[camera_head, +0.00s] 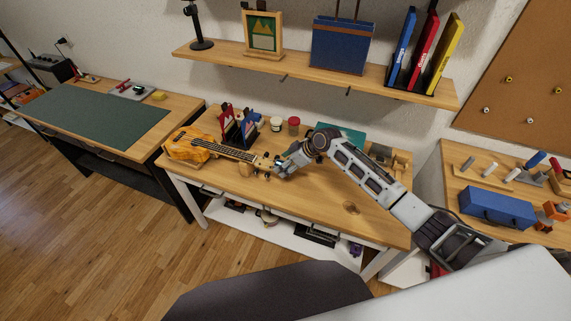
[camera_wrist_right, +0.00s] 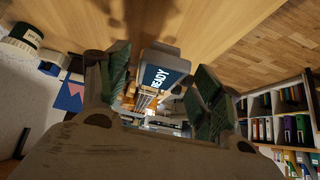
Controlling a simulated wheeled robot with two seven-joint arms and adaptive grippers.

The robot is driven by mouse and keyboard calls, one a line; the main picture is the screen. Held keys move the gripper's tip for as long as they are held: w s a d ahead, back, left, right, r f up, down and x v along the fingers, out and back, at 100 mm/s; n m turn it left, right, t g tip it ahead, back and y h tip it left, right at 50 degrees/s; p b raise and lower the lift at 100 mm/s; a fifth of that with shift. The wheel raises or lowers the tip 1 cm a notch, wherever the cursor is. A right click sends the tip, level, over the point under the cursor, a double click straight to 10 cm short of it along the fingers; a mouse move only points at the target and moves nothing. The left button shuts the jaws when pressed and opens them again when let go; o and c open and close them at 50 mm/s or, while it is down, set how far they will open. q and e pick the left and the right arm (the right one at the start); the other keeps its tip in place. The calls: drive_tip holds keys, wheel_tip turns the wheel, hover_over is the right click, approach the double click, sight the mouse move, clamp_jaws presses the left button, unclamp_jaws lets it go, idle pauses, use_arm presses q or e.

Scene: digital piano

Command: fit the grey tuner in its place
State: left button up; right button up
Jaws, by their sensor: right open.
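The ukulele (camera_head: 205,148) lies on the middle workbench, its neck pointing right and its headstock (camera_head: 265,163) beside my right gripper (camera_head: 278,167). In the right wrist view, the grey tuner (camera_wrist_right: 162,72) has a dark blue screen reading "READY". It shows between the two open, green-padded fingers of my right gripper (camera_wrist_right: 158,95), with the ukulele's strings and neck (camera_wrist_right: 146,101) beyond it. I cannot tell whether the tuner touches the headstock or a finger. In the head view I cannot make out the tuner by the gripper. My left gripper is not in view.
Behind the neck stand a rack (camera_head: 240,128) with red and blue items and two small jars, one white (camera_head: 276,124) and one red-lidded (camera_head: 294,126). A wooden block (camera_head: 245,169) is under the neck. A shelf (camera_head: 330,75) hangs above. The bench's front right (camera_head: 340,215) is mostly clear.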

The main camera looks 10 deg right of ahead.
drive_tip(key=shift+d+r, duration=0.1)
drive_tip(key=shift+p+v, duration=2.2)
drive_tip(key=shift+v, duration=0.2)
drive_tip(key=v, duration=1.2)
